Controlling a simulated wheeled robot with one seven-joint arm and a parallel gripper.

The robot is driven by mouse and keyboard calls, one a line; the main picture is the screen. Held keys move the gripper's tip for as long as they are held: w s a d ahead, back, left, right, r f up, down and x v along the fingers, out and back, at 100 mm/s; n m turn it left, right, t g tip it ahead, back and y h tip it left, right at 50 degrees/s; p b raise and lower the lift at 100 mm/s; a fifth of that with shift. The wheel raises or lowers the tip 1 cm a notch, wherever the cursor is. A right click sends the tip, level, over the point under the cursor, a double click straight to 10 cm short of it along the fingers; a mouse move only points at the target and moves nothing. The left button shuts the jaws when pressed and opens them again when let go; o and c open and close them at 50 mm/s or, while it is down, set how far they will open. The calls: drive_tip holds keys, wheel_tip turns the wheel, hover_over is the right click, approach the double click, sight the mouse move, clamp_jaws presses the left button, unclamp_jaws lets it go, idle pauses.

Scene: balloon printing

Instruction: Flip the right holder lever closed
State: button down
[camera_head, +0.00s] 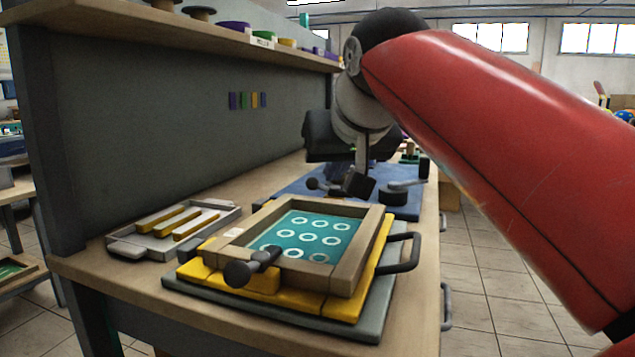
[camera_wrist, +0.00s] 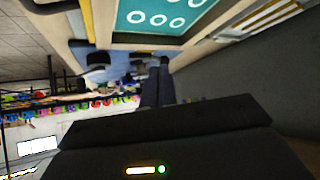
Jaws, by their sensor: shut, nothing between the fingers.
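The printing frame (camera_head: 368,232), a wooden frame around a teal screen with white rings, lies on a yellow and grey base on the bench. One holder lever with a black round knob (camera_head: 237,273) stands at its near edge. Another dark lever knob (camera_head: 312,184) shows beyond the far edge, next to a black block (camera_head: 357,186). I cannot tell for sure which one is the right holder lever. My gripper (camera_head: 362,167) is over the far side of the frame, pointing down, shut and empty. The wrist view shows its fingers (camera_wrist: 157,72) together near the frame's edge; contact is unclear.
A grey tray (camera_head: 160,242) with yellow bars is at left. A dark handle (camera_head: 410,255) juts out at right. A grey panel (camera_head: 180,120) and shelf (camera_head: 260,45) bound the left.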

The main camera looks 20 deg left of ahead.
sight(317, 201)
drive_tip(key=x, duration=0.9)
drive_tip(key=shift+w+a+f+b, duration=0.15)
drive_tip(key=shift+w+f+b, duration=0.05)
drive_tip(key=shift+f+b, duration=0.1)
drive_tip(key=shift+w+a+r+p, duration=0.1)
drive_tip(key=shift+w+a+p, duration=0.2)
drive_tip(key=shift+w, duration=0.3)
drive_tip(key=shift+w+a+r+p, duration=0.2)
drive_tip(key=shift+w+a, duration=0.15)
drive_tip(key=shift+w, duration=0.2)
drive_tip(key=shift+w+a, duration=0.35)
drive_tip(key=shift+w, duration=0.35)
